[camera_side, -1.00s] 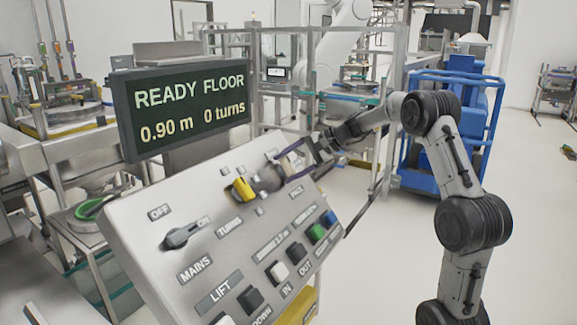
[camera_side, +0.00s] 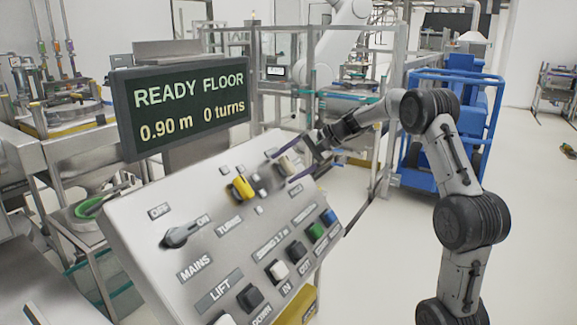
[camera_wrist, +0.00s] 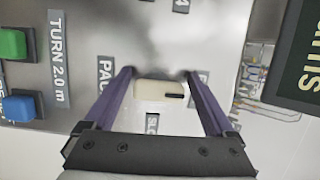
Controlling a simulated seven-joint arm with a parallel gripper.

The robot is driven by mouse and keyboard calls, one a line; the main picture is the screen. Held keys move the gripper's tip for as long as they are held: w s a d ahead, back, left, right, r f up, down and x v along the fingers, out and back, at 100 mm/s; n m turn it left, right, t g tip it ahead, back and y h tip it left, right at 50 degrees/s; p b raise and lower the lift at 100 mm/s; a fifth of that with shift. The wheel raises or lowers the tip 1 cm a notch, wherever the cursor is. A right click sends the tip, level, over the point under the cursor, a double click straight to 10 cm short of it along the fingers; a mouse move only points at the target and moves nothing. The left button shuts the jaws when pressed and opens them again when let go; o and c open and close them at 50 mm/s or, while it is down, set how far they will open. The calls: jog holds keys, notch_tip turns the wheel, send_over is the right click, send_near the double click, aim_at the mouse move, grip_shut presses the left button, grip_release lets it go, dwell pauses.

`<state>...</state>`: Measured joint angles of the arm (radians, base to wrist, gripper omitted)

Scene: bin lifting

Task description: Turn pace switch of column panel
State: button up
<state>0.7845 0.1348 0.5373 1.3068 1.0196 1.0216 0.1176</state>
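The column panel (camera_side: 150,235) is a tilted grey board with switches and buttons. A cream switch knob (camera_side: 287,164), apparently the pace switch, sits near its upper right edge. In the wrist view the knob (camera_wrist: 158,90) lies between my fingers, with a dark mark at its right end. A label reading "SLO" is partly visible below it. My gripper (camera_side: 293,163) has two purple fingers spread apart at either side of the knob. The wrist view shows gaps between the fingers (camera_wrist: 160,75) and the knob. Whether the tips touch the panel face is unclear.
Several buttons, including green (camera_side: 315,232) and blue (camera_side: 328,216), lie below. A display (camera_side: 185,105) reads "READY FLOOR 0.90 m 0 turns". A blue cart (camera_side: 440,130) stands behind my arm.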

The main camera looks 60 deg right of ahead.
jog(key=shift+o, duration=0.4)
jog(key=shift+s+d+r, duration=0.2)
jog(key=shift+s+r, duration=0.05)
jog(key=shift+s, duration=0.05)
jog(key=v, duration=1.3)
